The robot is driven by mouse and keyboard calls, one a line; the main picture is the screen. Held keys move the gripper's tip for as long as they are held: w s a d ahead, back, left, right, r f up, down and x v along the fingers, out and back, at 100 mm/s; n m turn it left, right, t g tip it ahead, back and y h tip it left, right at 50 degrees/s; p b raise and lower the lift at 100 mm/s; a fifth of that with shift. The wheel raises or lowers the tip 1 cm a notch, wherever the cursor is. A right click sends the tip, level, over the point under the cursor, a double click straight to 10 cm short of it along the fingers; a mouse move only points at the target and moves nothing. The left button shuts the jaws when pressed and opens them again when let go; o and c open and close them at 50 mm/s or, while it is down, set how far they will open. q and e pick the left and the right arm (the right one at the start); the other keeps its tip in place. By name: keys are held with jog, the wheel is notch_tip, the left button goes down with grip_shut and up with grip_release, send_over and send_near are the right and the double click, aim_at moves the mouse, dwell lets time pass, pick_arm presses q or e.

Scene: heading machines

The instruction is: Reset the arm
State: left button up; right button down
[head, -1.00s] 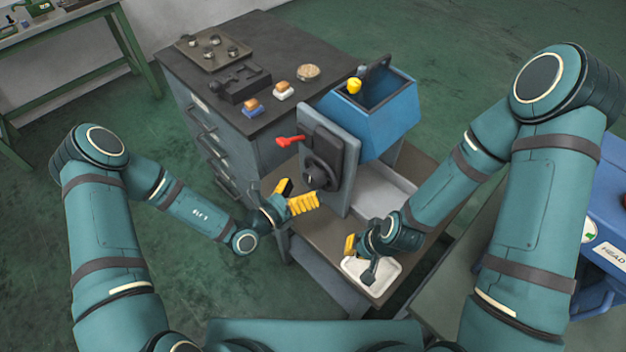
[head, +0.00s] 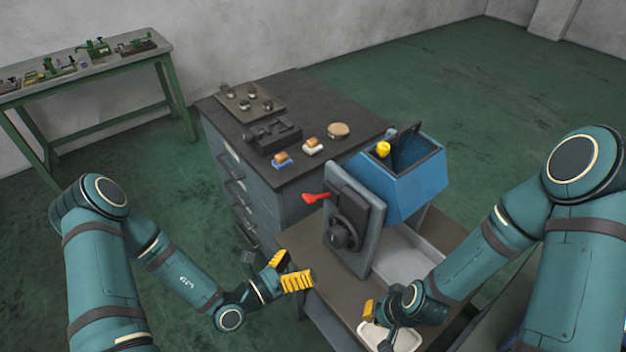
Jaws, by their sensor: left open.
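My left gripper (head: 283,272) is open and empty, its yellow finger pads apart. It hangs near the left edge of the machine's brown bench top (head: 300,245), left of the grey panel with the black dial (head: 345,232). My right gripper (head: 378,318) is over the white tray (head: 374,338) at the front of the bench. One yellow pad shows; the rest of its jaws is hidden by its own body, so its opening cannot be told.
A red lever (head: 316,198) juts left from the panel. A blue hopper (head: 415,185) stands behind it. A drawer cabinet (head: 300,165) carries small parts. A green workbench (head: 90,75) stands at the back left. Green floor is clear at left and back right.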

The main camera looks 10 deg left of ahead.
pick_arm(q)
jog(key=s+d+f+m+g+h+b, duration=0.25)
jog(key=s+d+m+g, duration=0.45)
jog(key=s+m+g, duration=0.5)
jog(key=s+a+f+m+g+y, duration=0.4)
jog(key=s+f+m+g+y, duration=0.15)
jog(key=f+m, duration=0.2)
pick_arm(e)
jog(key=f+b, duration=0.1)
jog(key=f, duration=0.3)
jog(key=shift+s+a+f+b, duration=0.1)
jog(key=shift+s+f+b, duration=0.15)
jog(key=shift+b, duration=0.1)
jog(key=shift+f, duration=0.25)
jog(key=shift+f+b, duration=0.35)
jog(key=shift+b, duration=0.2)
pick_arm(q)
jog(key=w+a+f+m+t+y, duration=0.1)
jog(key=w+a+m+t+y, duration=0.1)
jog(key=w+m+t+y, duration=0.1)
jog(key=w+a+f+m+t+y, duration=0.1)
jog(key=w+a+m+t+y, duration=0.1)
jog(key=w+m, duration=0.4)
jog(key=shift+a+f+m+t+y, duration=0.25)
jog(key=shift+m+t+y, duration=0.25)
jog(key=shift+m+t, duration=0.5)
